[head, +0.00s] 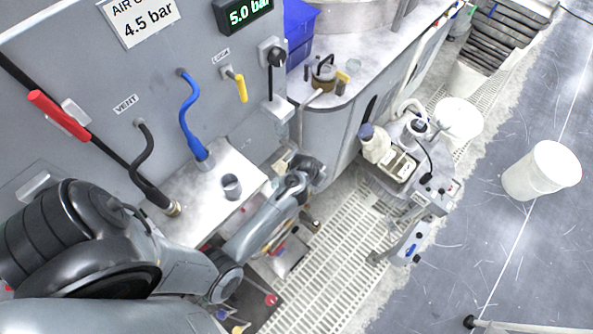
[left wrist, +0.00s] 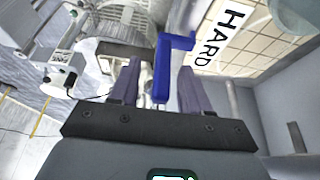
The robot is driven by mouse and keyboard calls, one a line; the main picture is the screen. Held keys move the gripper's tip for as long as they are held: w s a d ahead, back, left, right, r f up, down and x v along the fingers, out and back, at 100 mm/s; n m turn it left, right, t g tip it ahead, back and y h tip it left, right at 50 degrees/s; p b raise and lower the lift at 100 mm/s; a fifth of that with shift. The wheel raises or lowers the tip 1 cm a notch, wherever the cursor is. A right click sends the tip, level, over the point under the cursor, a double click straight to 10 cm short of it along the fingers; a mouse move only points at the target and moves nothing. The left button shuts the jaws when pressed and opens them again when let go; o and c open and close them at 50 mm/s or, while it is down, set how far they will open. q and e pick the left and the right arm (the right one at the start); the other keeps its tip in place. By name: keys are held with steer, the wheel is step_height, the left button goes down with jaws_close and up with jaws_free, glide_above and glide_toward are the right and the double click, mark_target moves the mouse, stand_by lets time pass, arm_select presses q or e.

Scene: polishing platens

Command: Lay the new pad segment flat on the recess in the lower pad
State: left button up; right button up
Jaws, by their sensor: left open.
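I cannot make out the new pad segment, the lower pad or its recess in either view. In the left wrist view my left gripper (left wrist: 160,66) is open, with its two fingers apart. A blue cranked handle (left wrist: 163,52) shows in line with the gap between the fingers. I cannot tell whether it lies between them or beyond them. In the head view my left arm reaches from the lower left to the wrist beside the rounded grey cabinet; the fingertips are not clear there. My right gripper is in neither view.
A grey panel with blue hose (head: 187,105), black hose (head: 143,165) and red lever (head: 58,115) stands left. A small cup (head: 231,186) sits on a metal ledge. A cluttered cart (head: 400,160) and white bucket (head: 541,171) stand right. A "HARD" label (left wrist: 222,35) shows upper right.

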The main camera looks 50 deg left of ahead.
arm_select(q)
jaws_close()
steer(key=shift+r, duration=0.15)
stand_by(0.5)
